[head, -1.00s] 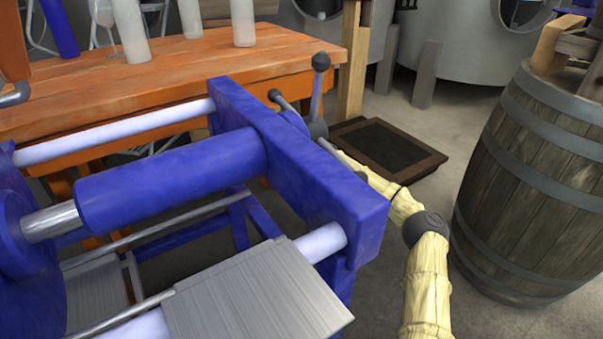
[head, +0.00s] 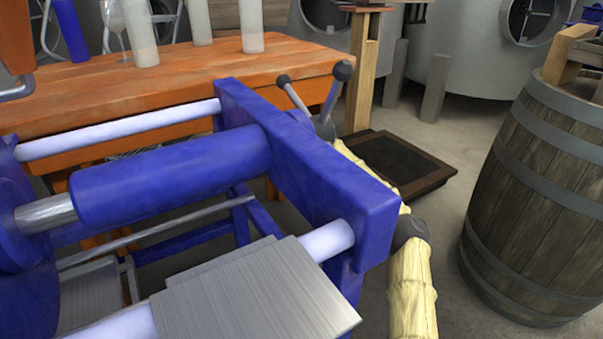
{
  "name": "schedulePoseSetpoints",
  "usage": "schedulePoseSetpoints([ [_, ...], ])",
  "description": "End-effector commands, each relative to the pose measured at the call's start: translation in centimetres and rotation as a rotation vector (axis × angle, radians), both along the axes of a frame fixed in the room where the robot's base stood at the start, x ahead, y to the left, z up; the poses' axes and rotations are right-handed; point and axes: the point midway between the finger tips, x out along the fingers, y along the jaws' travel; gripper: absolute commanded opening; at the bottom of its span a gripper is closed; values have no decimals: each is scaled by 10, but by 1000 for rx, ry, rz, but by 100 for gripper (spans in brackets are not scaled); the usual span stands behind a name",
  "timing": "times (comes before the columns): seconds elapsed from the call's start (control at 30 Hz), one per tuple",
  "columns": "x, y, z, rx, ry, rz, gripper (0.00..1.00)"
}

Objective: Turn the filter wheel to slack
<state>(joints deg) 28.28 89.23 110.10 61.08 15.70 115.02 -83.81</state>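The filter wheel (head: 326,128) is a grey hub with spoke handles on the far side of the blue end beam (head: 300,165) of the filter press. Two spokes show above the beam: one ends in a dark knob (head: 344,70) at upper right, the other in a dark knob (head: 283,79) at upper left. The wheel's lower part is hidden by the beam. My pale yellow arm comes up from the bottom right and passes behind the beam towards the hub. My gripper is hidden there, so its hold on any spoke cannot be seen.
An orange table (head: 300,62) with bottles stands behind the press. A wooden barrel (head: 535,190) stands close on the right. A dark floor platform (head: 405,165) lies behind my arm, by a wooden post (head: 364,75). Open floor lies between arm and barrel.

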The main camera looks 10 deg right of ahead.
Motion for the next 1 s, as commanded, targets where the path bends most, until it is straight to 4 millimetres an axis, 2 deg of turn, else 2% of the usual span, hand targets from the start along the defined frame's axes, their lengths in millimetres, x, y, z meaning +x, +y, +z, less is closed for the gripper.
schedulePoseSetpoints([
  [0.33, 0, 1, -1, -2, -3, 3, 0],
  [0.37, 0, 1, -1, -2, -3, 3, 20],
  [0.43, 0, 1, -1, -2, -3, 3, 34],
  [0.47, 0, 1, -1, -2, -3, 3, 36],
  [1.0, -1, 0, 1, -5, 5, 3, 36],
])
